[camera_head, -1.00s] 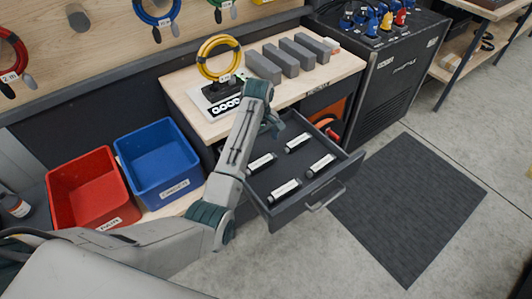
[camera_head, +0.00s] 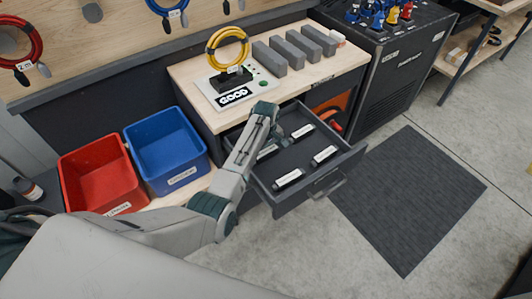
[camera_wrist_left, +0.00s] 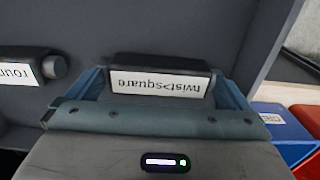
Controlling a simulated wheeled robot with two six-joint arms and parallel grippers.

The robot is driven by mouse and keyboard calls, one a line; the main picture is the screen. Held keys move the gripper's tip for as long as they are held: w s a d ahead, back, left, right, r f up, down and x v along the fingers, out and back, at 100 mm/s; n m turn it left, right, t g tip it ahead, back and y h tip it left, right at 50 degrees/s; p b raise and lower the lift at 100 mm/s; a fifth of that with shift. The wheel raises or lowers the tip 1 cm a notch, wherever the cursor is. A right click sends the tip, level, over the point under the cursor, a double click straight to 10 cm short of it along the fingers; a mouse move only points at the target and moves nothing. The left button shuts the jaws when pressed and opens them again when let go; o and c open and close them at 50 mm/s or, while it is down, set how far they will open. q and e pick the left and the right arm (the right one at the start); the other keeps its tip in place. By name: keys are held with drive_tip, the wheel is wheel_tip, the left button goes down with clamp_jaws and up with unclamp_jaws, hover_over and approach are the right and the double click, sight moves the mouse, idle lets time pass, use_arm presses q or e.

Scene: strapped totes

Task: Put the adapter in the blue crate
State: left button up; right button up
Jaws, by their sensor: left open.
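The open drawer (camera_head: 312,188) holds several dark adapters with white labels. One adapter (camera_head: 266,152) at its left side is partly hidden by my left arm. In the left wrist view, an adapter (camera_wrist_left: 160,82) labelled "twist>square" lies between the fingers of my left gripper (camera_wrist_left: 163,88). The gripper is open, with a finger at each end of the label; whether they touch it I cannot tell. The blue crate (camera_head: 200,158) stands left of the drawer and looks empty. My right gripper is not in view.
A red crate (camera_head: 132,187) stands left of the blue one. The workbench top (camera_head: 207,112) above the drawer carries a yellow cable ring (camera_head: 211,45) on a stand and several grey blocks. A dark cabinet (camera_head: 392,75) stands to the right. Floor in front is clear.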

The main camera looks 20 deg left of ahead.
sight(266, 151)
use_arm(q)
drive_tip(key=shift+c, duration=1.3)
drive_tip(key=c, duration=0.4)
drive_tip(key=shift+c, duration=1)
drive_tip(key=shift+r, duration=0.25)
wheel_tip(266, 151, up, 7)
drive_tip(key=shift+r+b, duration=0.2)
drive_tip(key=shift+b, duration=0.65)
drive_tip(key=shift+r, duration=0.4)
drive_tip(key=shift+r+b, duration=0.1)
drive_tip(key=shift+b, duration=0.4)
drive_tip(key=shift+r, duration=0.35)
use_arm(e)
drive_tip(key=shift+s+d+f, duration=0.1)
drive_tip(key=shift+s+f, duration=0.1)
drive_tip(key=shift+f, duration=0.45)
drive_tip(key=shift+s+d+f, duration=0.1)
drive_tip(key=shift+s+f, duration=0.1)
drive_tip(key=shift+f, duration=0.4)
